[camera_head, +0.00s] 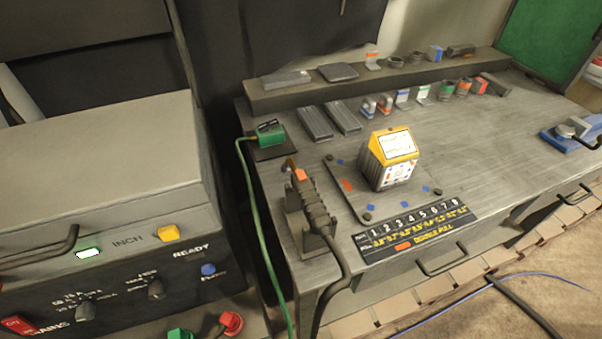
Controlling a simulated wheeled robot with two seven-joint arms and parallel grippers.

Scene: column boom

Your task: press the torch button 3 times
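A dark welding torch (316,212) lies in a stand near the left front of the grey workbench. Its orange button (300,175) shows near the upper end of the handle. A thick dark cable (339,271) runs from the torch down over the front edge of the bench. Neither of my grippers is in view, and nothing touches the torch.
A power unit (92,180) stands at the left. A green clamp (270,134) with a green cable sits at the bench's left back. A yellow-topped block (392,160) stands on a plate right of the torch. A shelf (375,77) with small parts runs along the back.

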